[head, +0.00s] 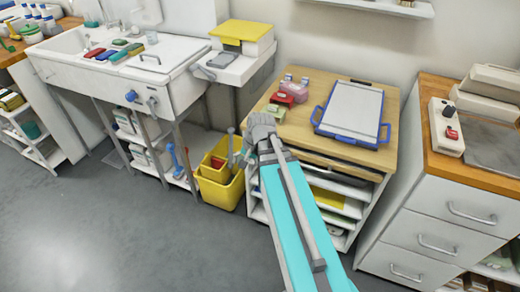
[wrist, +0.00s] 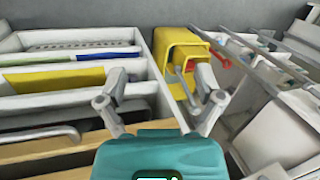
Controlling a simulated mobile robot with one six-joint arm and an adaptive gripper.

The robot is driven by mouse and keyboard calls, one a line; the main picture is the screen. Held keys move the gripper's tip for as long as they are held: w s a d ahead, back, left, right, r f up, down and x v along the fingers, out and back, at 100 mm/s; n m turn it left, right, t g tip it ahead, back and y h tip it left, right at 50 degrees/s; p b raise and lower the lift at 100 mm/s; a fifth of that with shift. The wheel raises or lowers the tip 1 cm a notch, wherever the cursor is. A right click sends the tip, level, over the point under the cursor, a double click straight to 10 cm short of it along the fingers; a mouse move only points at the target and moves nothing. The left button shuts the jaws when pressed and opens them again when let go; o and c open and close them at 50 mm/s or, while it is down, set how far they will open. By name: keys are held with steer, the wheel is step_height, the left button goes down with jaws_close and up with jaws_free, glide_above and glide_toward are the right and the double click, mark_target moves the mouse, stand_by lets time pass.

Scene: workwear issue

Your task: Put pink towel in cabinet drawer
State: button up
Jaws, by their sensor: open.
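A small pink item (head: 296,91), which may be the pink towel, lies on the wooden top of the middle cabinet (head: 312,88), beside red and green items. The picture is too small to show its folds. My gripper (head: 237,148) is open and empty, left of that cabinet's front and above the yellow bin. In the wrist view my gripper (wrist: 161,78) has its two fingers spread apart, and the pink item does not show. The cabinet's open compartments (wrist: 75,100) are on the left there. A white drawer unit (head: 408,238) with several handled drawers, all looking shut, stands at the right.
The yellow bin (head: 215,192) stands on the floor, and it shows in the wrist view (wrist: 172,52). A blue-handled tray (head: 352,112) covers much of the cabinet top. A sink (head: 75,50) is at the left. The grey floor (head: 110,235) in front is clear.

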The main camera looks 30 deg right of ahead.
steer(key=s+a+n+g+h, duration=0.1)
steer(key=s+a+n+h, duration=0.2)
steer(key=s+a+n, duration=0.2)
steer(key=shift+a+f+n+g, duration=0.3)
steer(key=shift+a+f+n, duration=0.15)
steer(key=shift+a+n, duration=0.95)
steer(key=c, duration=0.4)
